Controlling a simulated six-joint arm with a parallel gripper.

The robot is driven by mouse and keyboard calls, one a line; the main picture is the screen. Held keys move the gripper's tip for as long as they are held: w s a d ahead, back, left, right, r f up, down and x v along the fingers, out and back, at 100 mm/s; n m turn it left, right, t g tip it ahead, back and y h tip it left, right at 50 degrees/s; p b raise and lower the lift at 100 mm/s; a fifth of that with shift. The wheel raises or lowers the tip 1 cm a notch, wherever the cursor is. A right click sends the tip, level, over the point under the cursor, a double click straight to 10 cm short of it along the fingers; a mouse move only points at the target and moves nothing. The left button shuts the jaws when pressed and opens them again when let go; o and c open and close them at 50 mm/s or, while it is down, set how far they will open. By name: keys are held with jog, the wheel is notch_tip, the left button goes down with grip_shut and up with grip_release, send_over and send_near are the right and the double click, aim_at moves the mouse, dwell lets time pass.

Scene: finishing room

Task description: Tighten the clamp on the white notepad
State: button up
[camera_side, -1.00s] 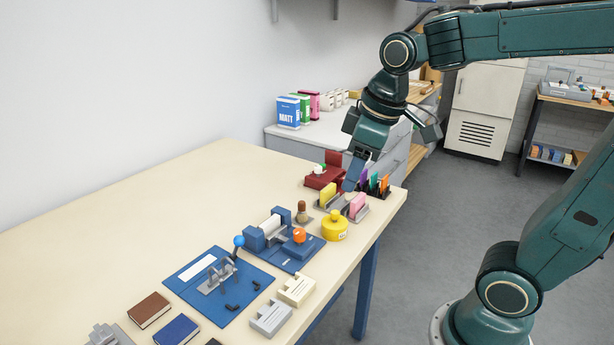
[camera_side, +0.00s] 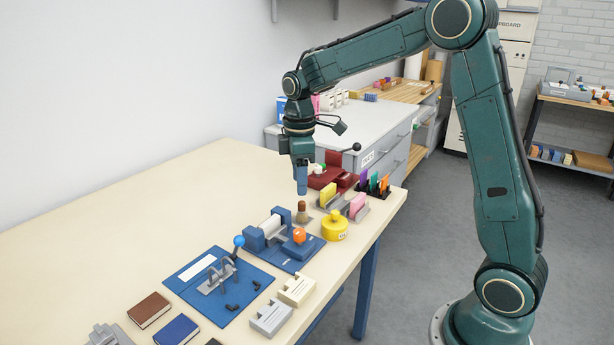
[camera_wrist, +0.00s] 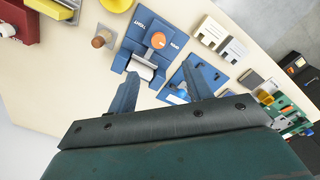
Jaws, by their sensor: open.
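My gripper (camera_side: 302,190) is open and empty, pointing down above the back of the bench, close over a small brown knobbed peg (camera_side: 302,212). A blue clamp fixture (camera_side: 314,246) stands in front of it, with an orange knob (camera_side: 299,236). A white pad-like block (camera_side: 271,228), which looks like the notepad, sits between its blue jaws. In the wrist view the orange knob (camera_wrist: 158,40) and white block (camera_wrist: 141,69) lie ahead of my fingers (camera_wrist: 160,82), apart from them. Markings flank the knob; I cannot read them surely.
A blue plate (camera_side: 245,290) with a blue-knobbed lever (camera_side: 238,242) lies nearer. A yellow pot (camera_side: 334,228), card holders (camera_side: 356,210) and a red device (camera_side: 325,177) crowd the right. Cream and grey blocks (camera_side: 297,289) line the front edge. The bench's left side (camera_side: 120,230) is clear.

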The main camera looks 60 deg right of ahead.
aim_at(299, 232)
jog(key=shift+w+d+f, duration=0.1)
jog(key=shift+w+f, duration=0.1)
jog(key=shift+f, duration=0.1)
jog(key=shift+f, duration=0.15)
notch_tip(299, 232, down, 14)
jog(key=shift+r, duration=0.25)
dwell(0.4)
jog(key=c, duration=1)
